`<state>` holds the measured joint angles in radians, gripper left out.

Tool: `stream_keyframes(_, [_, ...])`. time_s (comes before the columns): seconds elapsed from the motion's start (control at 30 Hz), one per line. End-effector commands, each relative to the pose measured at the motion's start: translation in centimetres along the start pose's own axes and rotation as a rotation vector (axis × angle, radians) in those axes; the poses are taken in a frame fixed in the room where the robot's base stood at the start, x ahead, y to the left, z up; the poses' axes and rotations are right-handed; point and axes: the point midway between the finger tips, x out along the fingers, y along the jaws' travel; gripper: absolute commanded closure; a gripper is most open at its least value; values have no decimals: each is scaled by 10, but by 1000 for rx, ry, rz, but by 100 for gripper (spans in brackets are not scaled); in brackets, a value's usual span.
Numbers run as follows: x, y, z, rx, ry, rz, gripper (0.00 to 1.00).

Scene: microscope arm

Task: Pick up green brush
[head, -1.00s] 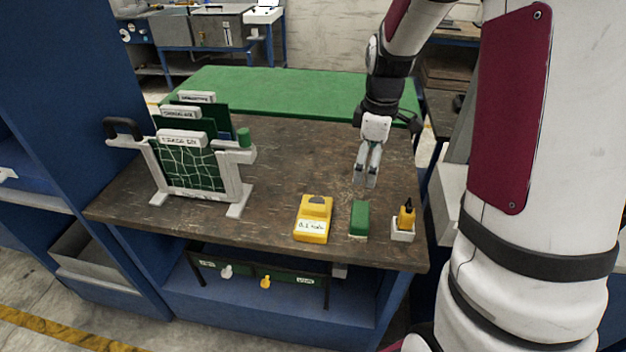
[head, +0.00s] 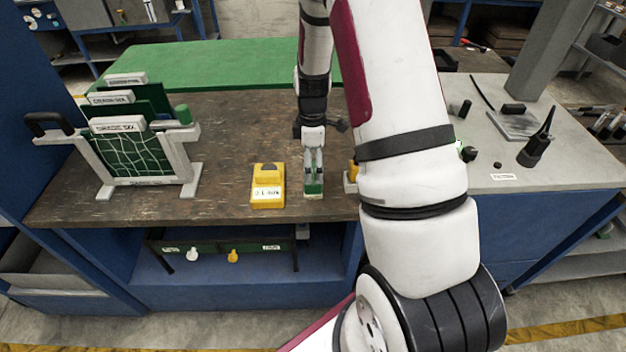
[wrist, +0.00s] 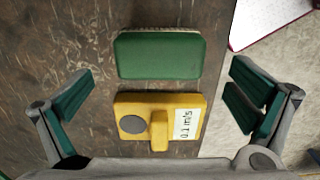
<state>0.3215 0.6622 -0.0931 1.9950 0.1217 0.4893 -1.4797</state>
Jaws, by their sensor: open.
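The green brush (wrist: 160,55) is a rounded green block with a pale bristle edge. In the wrist view it lies on the brown table, above the yellow device in the picture, between the lines of my fingers but ahead of them. In the head view the brush (head: 314,188) shows just below my gripper (head: 313,172), partly hidden by the fingers. My gripper also shows in the wrist view (wrist: 158,104), with its green-padded fingers wide apart and nothing held between them.
A yellow device (head: 267,187) labelled 0.1 m/s stands close left of the brush. A rack with green panels (head: 140,155) stands at the table's left. A yellow-topped item (head: 352,172) is partly hidden behind my arm. A grey bench (head: 560,165) lies right.

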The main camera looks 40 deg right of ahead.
Motion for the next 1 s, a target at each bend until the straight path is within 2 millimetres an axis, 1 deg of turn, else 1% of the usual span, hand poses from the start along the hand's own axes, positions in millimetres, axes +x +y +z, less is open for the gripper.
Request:
stream_keyframes(0.3, [37, -1, 1, 0, -1, -3, 0])
stream_keyframes(0.4, [46, 0, 1, 1, 0, -1, 0])
stream_keyframes(0.5, [50, 0, 1, 1, 0, 0, 0])
stream_keyframes(0.7, [50, 0, 0, 1, 0, 0, 0])
stream_keyframes(0.73, [50, 0, 0, 1, 0, 0, 5])
stream_keyframes(0.77, [50, 0, 0, 1, 0, 0, 11])
stream_keyframes(0.8, [50, 0, 0, 1, 0, 0, 20])
stream_keyframes(0.87, [50, 0, 0, 1, 0, 0, 34])
stream_keyframes(0.9, [50, 0, 0, 1, 0, 0, 43])
stream_keyframes(0.93, [50, 0, 0, 1, 0, 0, 47])
stream_keyframes(1.0, [50, 0, 0, 1, 0, 0, 47])
